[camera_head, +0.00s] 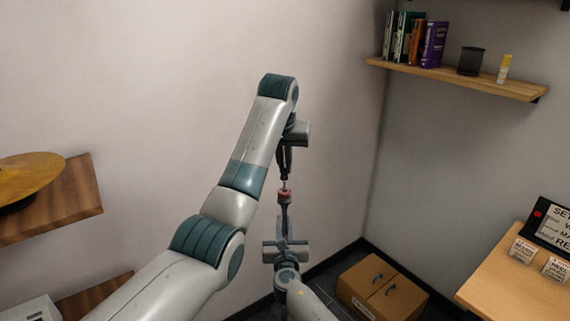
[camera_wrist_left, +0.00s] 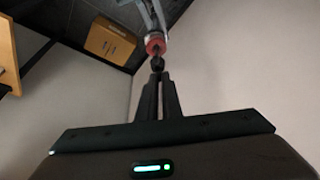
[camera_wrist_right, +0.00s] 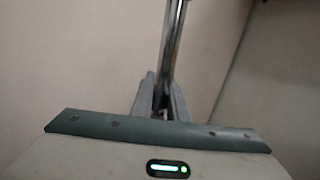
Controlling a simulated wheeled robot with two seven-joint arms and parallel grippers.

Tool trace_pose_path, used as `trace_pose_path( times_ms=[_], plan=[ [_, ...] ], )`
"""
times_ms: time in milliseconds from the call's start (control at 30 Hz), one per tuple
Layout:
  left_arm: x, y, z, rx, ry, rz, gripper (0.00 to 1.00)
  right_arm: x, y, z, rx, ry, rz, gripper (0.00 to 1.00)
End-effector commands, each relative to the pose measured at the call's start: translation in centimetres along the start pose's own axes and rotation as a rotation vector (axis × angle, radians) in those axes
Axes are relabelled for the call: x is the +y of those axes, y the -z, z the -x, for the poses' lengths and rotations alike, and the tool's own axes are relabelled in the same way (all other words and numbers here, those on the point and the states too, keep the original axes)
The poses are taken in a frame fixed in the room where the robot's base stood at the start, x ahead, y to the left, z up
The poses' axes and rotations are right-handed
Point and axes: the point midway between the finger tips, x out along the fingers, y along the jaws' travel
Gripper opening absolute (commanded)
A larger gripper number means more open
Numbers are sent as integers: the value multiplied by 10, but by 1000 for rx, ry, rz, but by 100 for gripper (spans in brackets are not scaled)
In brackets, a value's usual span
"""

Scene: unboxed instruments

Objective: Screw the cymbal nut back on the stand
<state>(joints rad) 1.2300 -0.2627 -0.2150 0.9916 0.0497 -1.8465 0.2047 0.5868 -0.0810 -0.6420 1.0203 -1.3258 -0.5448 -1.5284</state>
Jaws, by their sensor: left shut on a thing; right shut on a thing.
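My left gripper (camera_head: 285,178) comes down from above with its fingers pointing down. It is shut on a small dark piece, the cymbal nut (camera_wrist_left: 158,64), at its fingertips in the left wrist view. Directly beyond the nut is a red, felt-like ring (camera_head: 285,195) at the top of the stand; whether nut and stand touch I cannot tell. My right gripper (camera_head: 284,230) is below, pointing up, and shut on the stand's chrome rod (camera_wrist_right: 174,45). The rod runs up between its fingers in the right wrist view. The stand's lower part is hidden.
A cymbal (camera_head: 30,178) lies on a wooden shelf (camera_head: 85,195) at the left. A cardboard box (camera_head: 375,290) is on the floor. A desk (camera_head: 515,290) with signs is at the right. A wall shelf (camera_head: 460,78) holds books. Plain wall is behind the grippers.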

Motion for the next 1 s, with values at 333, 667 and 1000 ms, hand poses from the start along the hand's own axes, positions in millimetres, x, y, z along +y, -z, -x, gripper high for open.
trace_pose_path(
  times_ms=[333, 667, 1000],
  plan=[
    [0, -3, -6, -1, 0, 0, 0, 0, 0, 0, 0, 0, 0, 0],
    [0, -7, -16, 0, 1, 0, 0, 0, 0, 0, 0, 0, 0, 0],
    [0, -7, -16, 0, 0, 0, 0, 0, 0, 0, 0, 0, 0, 0]
  ],
)
